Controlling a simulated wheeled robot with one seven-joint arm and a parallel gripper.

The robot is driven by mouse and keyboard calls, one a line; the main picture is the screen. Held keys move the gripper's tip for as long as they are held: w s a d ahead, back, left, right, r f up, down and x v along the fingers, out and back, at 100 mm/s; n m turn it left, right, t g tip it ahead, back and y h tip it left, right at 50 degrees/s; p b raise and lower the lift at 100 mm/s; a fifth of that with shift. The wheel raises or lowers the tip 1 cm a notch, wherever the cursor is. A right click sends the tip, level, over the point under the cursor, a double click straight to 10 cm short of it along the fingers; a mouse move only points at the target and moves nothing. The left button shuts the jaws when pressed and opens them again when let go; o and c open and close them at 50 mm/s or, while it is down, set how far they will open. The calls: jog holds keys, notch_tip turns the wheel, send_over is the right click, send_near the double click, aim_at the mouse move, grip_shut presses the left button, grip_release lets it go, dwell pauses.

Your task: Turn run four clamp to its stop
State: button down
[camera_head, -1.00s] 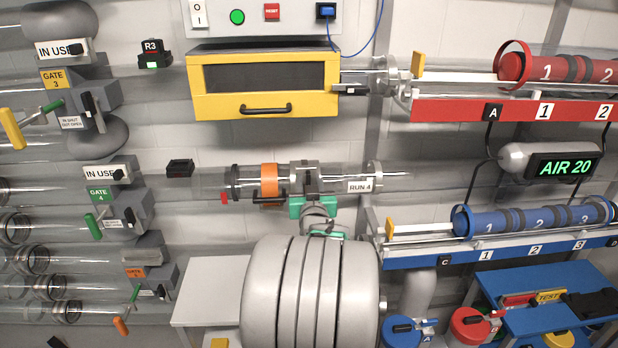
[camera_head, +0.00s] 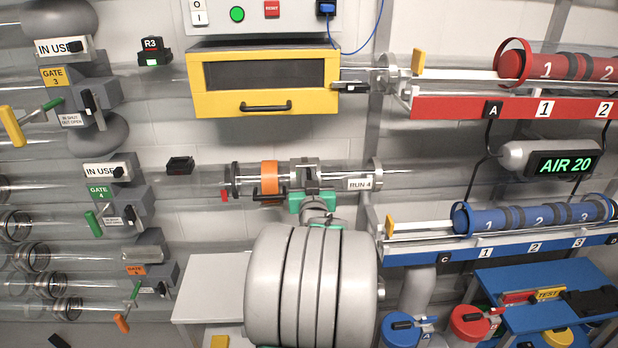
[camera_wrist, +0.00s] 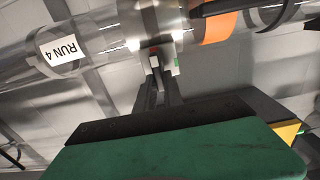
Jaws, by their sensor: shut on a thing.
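The run four tube is a clear pipe across the middle of the head view, with a RUN 4 label (camera_head: 360,184), also in the wrist view (camera_wrist: 58,51). The run four clamp (camera_head: 303,165) is a metallic collar on it; its shiny surface (camera_wrist: 150,18) fills the top middle of the wrist view. My gripper (camera_head: 311,188) reaches up to the collar from below. In the wrist view its dark fingers (camera_wrist: 157,66) are close together on a small part under the collar, with a bit of red at the tips. The gripped part is mostly hidden.
An orange band (camera_head: 270,177) and a dark lever (camera_head: 268,197) sit just left of the collar. A yellow-framed box (camera_head: 265,84) hangs above. A blue rack (camera_head: 500,250) with a blue carrier (camera_head: 535,217) is at right. A grey table (camera_head: 215,285) stands lower left.

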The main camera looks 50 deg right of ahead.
dwell(0.4)
jog(key=shift+s+d+f+m+b, duration=0.2)
jog(key=shift+m+b, duration=1.1)
jog(key=shift+m, duration=1.65)
jog(key=shift+s+d+f+m+b, duration=0.1)
jog(key=shift+f+m+b, duration=0.15)
jog(key=shift+m+b, duration=1.9)
jog(key=shift+s+d+f+m+b, duration=0.15)
jog(key=shift+m+b, duration=0.25)
jog(key=shift+m, duration=3.4)
jog(key=c, duration=1.5)
grip_release()
jog(key=shift+o, duration=0.2)
